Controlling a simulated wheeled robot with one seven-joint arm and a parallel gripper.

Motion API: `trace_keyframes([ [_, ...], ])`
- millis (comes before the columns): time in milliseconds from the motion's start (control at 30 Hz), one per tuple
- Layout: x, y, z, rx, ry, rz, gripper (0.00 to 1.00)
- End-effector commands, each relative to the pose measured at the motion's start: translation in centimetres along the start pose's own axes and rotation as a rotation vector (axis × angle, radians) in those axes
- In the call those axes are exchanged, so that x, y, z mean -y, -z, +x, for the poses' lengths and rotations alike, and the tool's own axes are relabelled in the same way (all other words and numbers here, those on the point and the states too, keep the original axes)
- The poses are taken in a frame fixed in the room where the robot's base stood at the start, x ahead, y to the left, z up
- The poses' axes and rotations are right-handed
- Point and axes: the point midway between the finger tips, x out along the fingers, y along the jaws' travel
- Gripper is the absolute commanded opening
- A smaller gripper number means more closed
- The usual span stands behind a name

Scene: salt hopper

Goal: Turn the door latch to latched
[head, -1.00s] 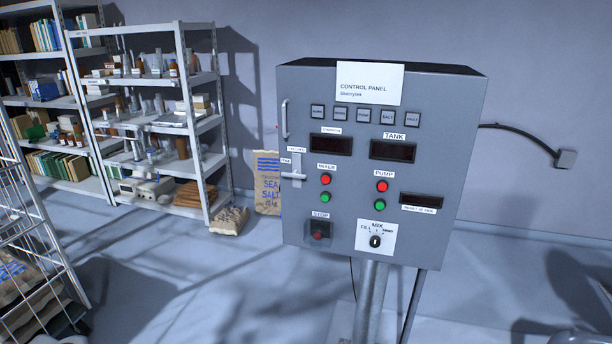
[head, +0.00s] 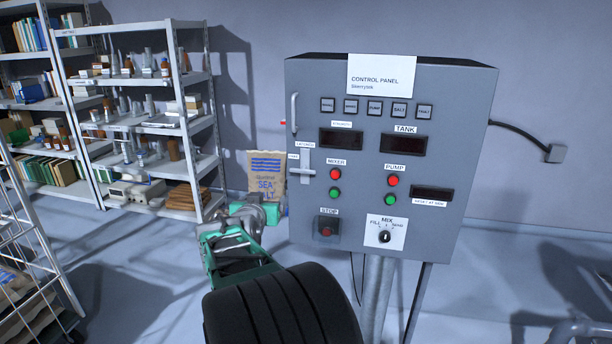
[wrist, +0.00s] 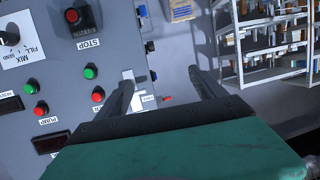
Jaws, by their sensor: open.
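The door latch (head: 306,163) is a pale grey plate with a short lever on the left side of the control panel door. Its lever lies level, by the small label at the left; the "latched" label is above. In the wrist view the latch (wrist: 128,74) is partly hidden behind one finger. My gripper (head: 258,212) is below and left of the latch in the head view, its fingers hard to make out there. In the wrist view my gripper (wrist: 164,78) is open and empty, with one finger overlapping the latch; I cannot tell whether they touch.
The control panel (head: 455,110) stands on a post, with a door handle (head: 294,113), buttons, displays and a mix knob (head: 385,237). A sea salt bag (head: 265,168) stands behind my gripper. Shelves (head: 190,80) are at the left; a wire rack (head: 25,235) is nearer.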

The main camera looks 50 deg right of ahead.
Motion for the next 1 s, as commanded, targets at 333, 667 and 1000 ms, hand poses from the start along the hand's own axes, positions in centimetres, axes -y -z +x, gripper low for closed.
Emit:
trace_keyframes([
  [333,-8.3,5.4,6.4,-0.268,-0.167,0.023,0.95],
  [667,-9.0,6.7,11.5,-0.266,-0.163,0.024,0.95],
  [1000,-9.0,6.7,11.8,-0.267,-0.161,0.024,0.9],
])
